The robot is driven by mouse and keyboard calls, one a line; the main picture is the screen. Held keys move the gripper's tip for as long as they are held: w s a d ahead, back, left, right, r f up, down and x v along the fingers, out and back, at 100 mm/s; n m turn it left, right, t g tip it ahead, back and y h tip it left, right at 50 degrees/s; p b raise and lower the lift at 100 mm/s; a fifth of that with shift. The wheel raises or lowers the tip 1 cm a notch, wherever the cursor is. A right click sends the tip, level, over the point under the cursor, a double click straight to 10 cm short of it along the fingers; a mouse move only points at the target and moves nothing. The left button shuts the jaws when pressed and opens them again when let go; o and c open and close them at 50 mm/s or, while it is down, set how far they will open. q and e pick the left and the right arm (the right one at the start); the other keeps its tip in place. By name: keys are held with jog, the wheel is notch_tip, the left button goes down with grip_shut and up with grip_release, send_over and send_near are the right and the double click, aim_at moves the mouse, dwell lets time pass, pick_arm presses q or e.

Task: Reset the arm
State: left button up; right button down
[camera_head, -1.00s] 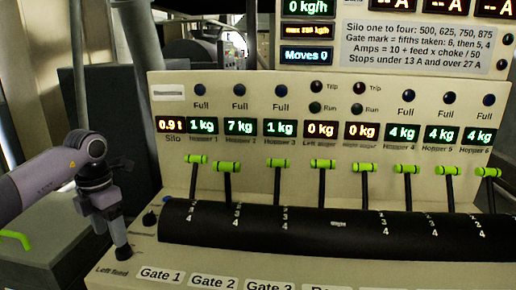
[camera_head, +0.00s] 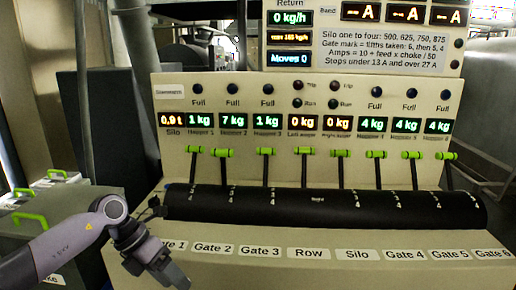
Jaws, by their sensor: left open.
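My left arm comes in from the lower left, and its gripper (camera_head: 176,276) hangs at the front left of the control panel, by the Gate 1 label (camera_head: 172,246). It points down and right, with its jaws small in the picture and nothing seen in them. It looks clear of the green-handled levers (camera_head: 304,151), which stand in a row behind the black drum-shaped cover (camera_head: 320,205). My arm hides the panel's left front corner. My right gripper is out of view.
Lit displays above the levers read Silo 0.9 t (camera_head: 172,121), hoppers 1, 7, 1, 4, 4, 4 kg, and both augers 0 kg. An upper board shows Moves 0 (camera_head: 289,58). Boxes with green handles (camera_head: 30,218) stand at the left.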

pick_arm(q)
jog(key=s+d+n+t+h, duration=0.2)
jog(key=s+d+n+h, duration=0.2)
jog(key=d+h, duration=0.3)
jog(key=s+d+n+t+h, duration=0.3)
jog(key=d+n+h, duration=0.15)
jog(key=d, duration=0.45)
jog(key=s+a+f+n+t+y, duration=0.3)
jog(key=a+f+n+t+y, duration=0.3)
jog(key=n, duration=0.7)
jog(key=s+a+f+n+t+y, duration=0.4)
jog(key=a+f+n+y, duration=0.3)
jog(key=n, duration=0.7)
jog(key=s+a+f+n+g+y, duration=0.2)
jog(key=s+a+f+n+g, duration=0.2)
jog(key=s+f, duration=0.3)
jog(key=s, duration=0.2)
jog(key=shift+s+a+f+y, duration=0.2)
jog(key=shift+s+a+y, duration=0.15)
jog(key=shift+n, duration=0.25)
